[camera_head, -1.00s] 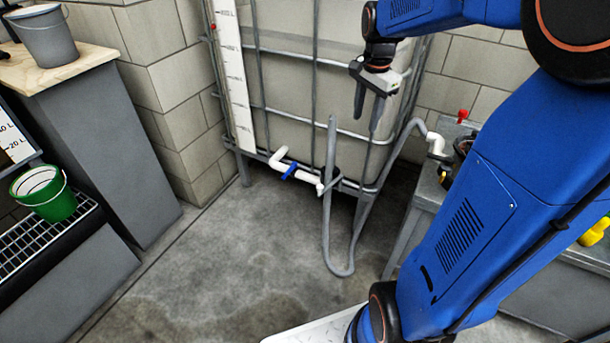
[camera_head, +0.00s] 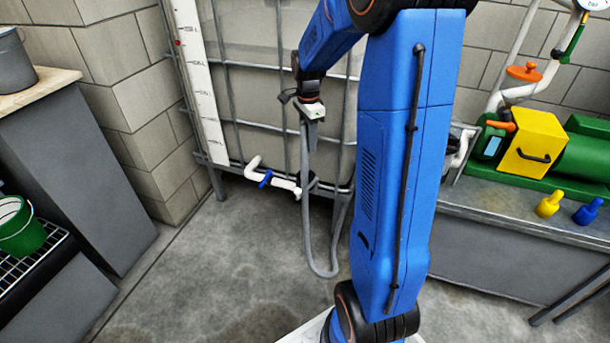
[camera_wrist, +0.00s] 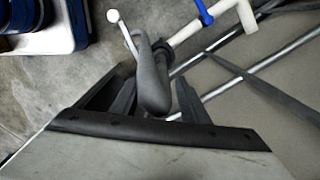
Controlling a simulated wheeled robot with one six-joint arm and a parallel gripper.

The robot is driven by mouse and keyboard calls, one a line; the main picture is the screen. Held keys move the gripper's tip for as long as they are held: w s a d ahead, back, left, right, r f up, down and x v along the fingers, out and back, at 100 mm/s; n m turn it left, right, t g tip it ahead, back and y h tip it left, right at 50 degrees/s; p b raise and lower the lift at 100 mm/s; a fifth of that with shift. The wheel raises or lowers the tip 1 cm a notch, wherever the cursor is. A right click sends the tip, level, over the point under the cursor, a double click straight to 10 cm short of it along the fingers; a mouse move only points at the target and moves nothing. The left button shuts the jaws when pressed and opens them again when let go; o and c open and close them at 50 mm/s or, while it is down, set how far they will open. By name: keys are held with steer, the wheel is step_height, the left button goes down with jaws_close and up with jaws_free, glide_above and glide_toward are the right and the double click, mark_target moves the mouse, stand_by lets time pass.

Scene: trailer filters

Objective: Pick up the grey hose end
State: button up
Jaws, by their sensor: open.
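The grey hose (camera_head: 306,225) rises from a loop near the floor, in front of the caged tank. Its upper end is at my gripper (camera_head: 312,122) in the head view, where the arm and jaws partly cover it. In the wrist view the rounded grey hose end (camera_wrist: 152,92) lies between the two dark fingers of my gripper (camera_wrist: 150,80). The fingers are spread, with a gap visible on either side of the hose. I cannot tell how deep the end sits between them.
A white pipe with a blue valve handle (camera_head: 265,179) sticks out low from the tank (camera_head: 258,95). A metal bench (camera_head: 500,205) with a green and yellow pump (camera_head: 535,145) stands right. A green bucket (camera_head: 20,232) is left. Floor in front is clear.

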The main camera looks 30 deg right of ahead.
mark_target(306, 162)
step_height(306, 162, down, 4)
steer(key=shift+f, duration=0.2)
steer(key=shift+w+a+f, duration=0.1)
steer(key=shift+a+f, duration=0.05)
steer(key=shift+f, duration=1.2)
steer(key=shift+a+f, duration=0.15)
steer(key=shift+f, duration=1.2)
steer(key=shift+c, duration=0.3)
jaws_close()
